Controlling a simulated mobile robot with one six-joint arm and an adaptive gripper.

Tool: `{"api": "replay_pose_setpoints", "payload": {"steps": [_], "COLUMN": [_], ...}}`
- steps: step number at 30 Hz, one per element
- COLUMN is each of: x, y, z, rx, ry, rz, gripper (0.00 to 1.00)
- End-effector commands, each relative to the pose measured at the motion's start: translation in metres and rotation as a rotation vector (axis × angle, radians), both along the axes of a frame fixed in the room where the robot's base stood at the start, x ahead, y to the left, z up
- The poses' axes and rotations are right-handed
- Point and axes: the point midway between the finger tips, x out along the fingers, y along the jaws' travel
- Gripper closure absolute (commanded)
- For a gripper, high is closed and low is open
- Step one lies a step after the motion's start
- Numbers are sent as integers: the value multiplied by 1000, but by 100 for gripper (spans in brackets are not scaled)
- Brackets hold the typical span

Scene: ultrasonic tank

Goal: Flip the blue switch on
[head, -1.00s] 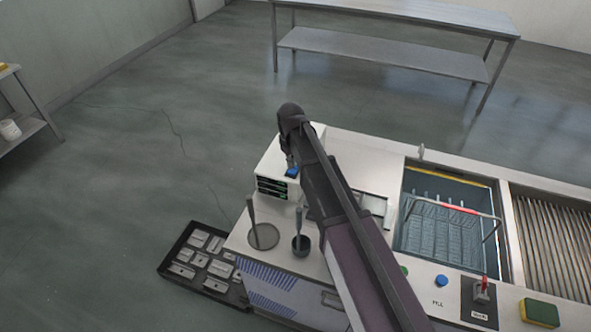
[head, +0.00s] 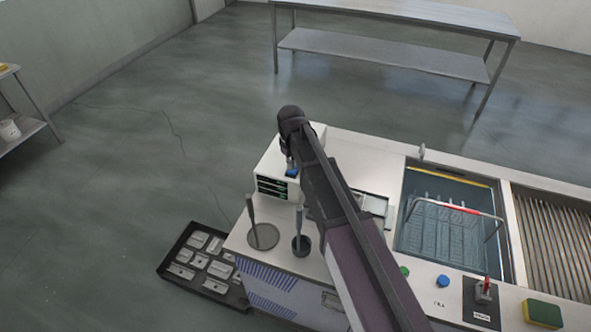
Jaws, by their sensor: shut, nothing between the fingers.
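The blue switch (head: 292,172) sits at the front edge of the top of a white box with dark, green-lit panels (head: 272,187), on the left end of the counter. My gripper (head: 290,162) points down at the blue switch, shut and empty, with its tip just over or against it. The arm's dark end hides part of the box. I cannot tell whether the fingertips touch the switch, or which way the switch is set.
A blue button (head: 443,281) and a green button (head: 404,271) are on the front counter, near a red-tipped lever (head: 487,288) and a sponge (head: 543,314). A tank holds a wire basket (head: 440,240). Two upright-handled tools (head: 252,220) (head: 300,240) stand before the box.

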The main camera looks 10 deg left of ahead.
Motion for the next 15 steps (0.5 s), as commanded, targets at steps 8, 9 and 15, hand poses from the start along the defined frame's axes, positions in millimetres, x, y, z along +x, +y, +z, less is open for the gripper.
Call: {"api": "replay_pose_setpoints", "payload": {"steps": [8,9,15], "x": [0,0,0], "y": [0,0,0], "z": [-4,-4,-6], "rx": [0,0,0], "ry": [0,0,0], "rz": [0,0,0], "gripper": [100,100,100]}}
